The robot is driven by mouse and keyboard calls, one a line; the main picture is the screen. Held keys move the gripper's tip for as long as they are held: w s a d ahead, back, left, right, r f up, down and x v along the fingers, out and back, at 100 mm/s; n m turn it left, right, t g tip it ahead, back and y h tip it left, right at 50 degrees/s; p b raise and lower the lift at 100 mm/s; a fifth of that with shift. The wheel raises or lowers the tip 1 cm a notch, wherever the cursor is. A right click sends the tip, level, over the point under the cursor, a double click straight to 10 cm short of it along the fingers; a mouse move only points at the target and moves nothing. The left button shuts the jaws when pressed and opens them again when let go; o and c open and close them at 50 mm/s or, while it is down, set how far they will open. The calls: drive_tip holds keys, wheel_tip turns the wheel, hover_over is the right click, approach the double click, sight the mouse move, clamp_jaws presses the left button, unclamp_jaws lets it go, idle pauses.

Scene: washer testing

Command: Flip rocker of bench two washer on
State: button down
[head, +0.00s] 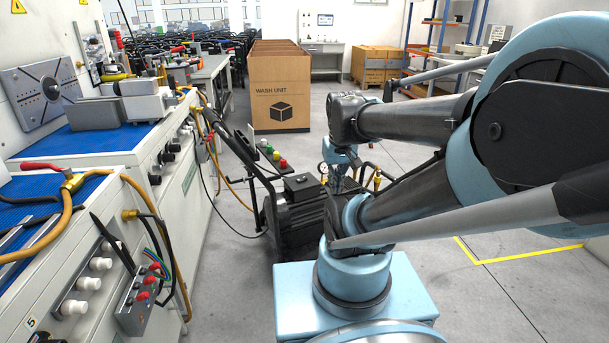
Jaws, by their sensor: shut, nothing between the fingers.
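A dark pressure washer (293,215) stands on the floor beside the left-hand benches, at the middle of the head view. A small black box (298,184) sits on top of it; I cannot make out a rocker or its position. My arm covers the washer's right side. My arm reaches up to the right, then back left, and its light-blue wrist shows just above and behind the washer. My gripper's fingers cannot be made out there, and I see nothing held.
The near bench (75,250) has knobs, red-tipped switches and loose hoses at its edge. A farther bench (150,145) carries a vice. A Wash Unit box (281,90) stands behind. Open floor (470,205) lies to the right, with yellow tape (520,256).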

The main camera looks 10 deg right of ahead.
drive_tip(key=w+r, duration=0.4)
drive_tip(key=w, duration=0.8)
drive_tip(key=n+t, duration=0.2)
drive_tip(key=n, duration=0.1)
hover_over(305, 177)
drive_tip(key=s+a, duration=0.3)
drive_tip(key=s, duration=0.1)
wheel_tip(305, 177, down, 16)
drive_tip(key=shift+d+h, duration=0.25)
drive_tip(key=shift+h, duration=0.05)
drive_tip(key=x, duration=0.8)
drive_tip(key=s+d+x, duration=0.1)
drive_tip(key=x, duration=0.3)
drive_tip(key=shift+w+d+f, duration=0.15)
drive_tip(key=shift+f, duration=0.3)
drive_tip(key=shift+d+f, duration=0.2)
drive_tip(key=shift+f, duration=0.25)
